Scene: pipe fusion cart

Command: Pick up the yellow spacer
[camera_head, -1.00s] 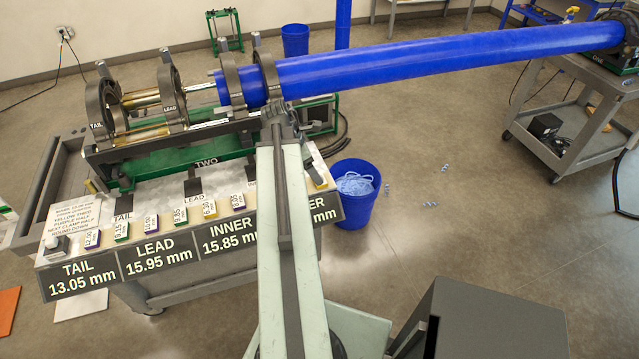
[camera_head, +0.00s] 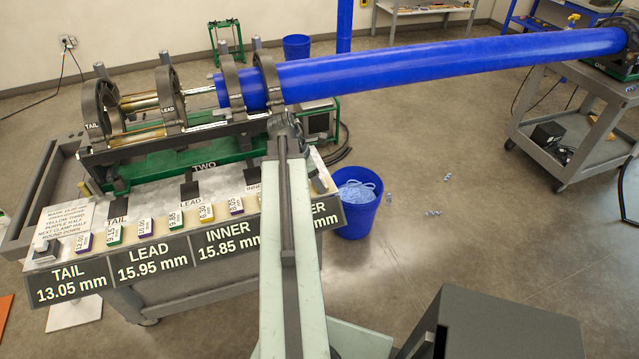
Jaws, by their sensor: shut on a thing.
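My arm reaches up the picture across the cart's front shelf and covers part of the spacer row. My gripper (camera_head: 317,182) shows only partly, as a dark shape just right of the arm, low over the shelf's right end. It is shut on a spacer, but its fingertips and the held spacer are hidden. A yellow spacer marked 6.30 (camera_head: 206,213) stands in the row on the shelf, left of the arm. A bit of another yellow spacer (camera_head: 252,209) shows beside the arm's left edge.
Purple (camera_head: 145,228) and green (camera_head: 175,221) spacers stand in the same row. Behind are the clamp rings (camera_head: 168,98) and the long blue pipe (camera_head: 430,65). A blue bin (camera_head: 357,217) stands right of the cart. A grey box (camera_head: 510,325) is at lower right.

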